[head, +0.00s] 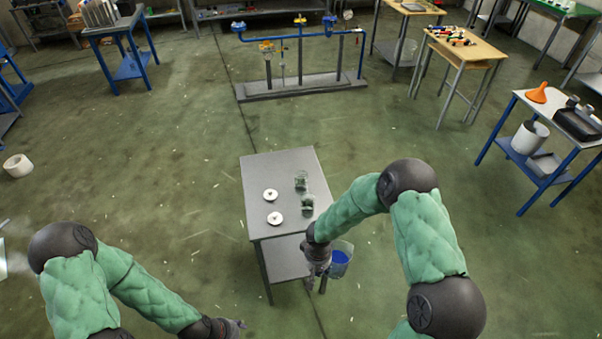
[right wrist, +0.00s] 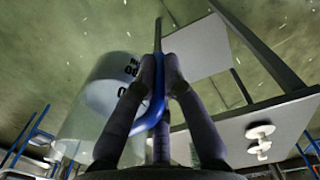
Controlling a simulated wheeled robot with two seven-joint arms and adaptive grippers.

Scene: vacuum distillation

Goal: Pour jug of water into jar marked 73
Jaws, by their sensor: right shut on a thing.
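In the right wrist view the fingers (right wrist: 160,65) close around the jug's blue handle, and the clear jug wall (right wrist: 85,125) with dark marks is to the left. Two glass jars stand on the table, a far one (head: 301,181) and a near one (head: 307,204); their numbers cannot be read. My left gripper (head: 236,327) is low at the bottom, away from the table; its jaws are unclear.
The grey table (head: 262,170) has a lower shelf and bears two white lids, a far one (head: 270,195) and a near one (head: 275,218), left of the jars. A pipe stand (head: 300,85) is far behind. Other workbenches stand around; the floor nearby is mostly clear.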

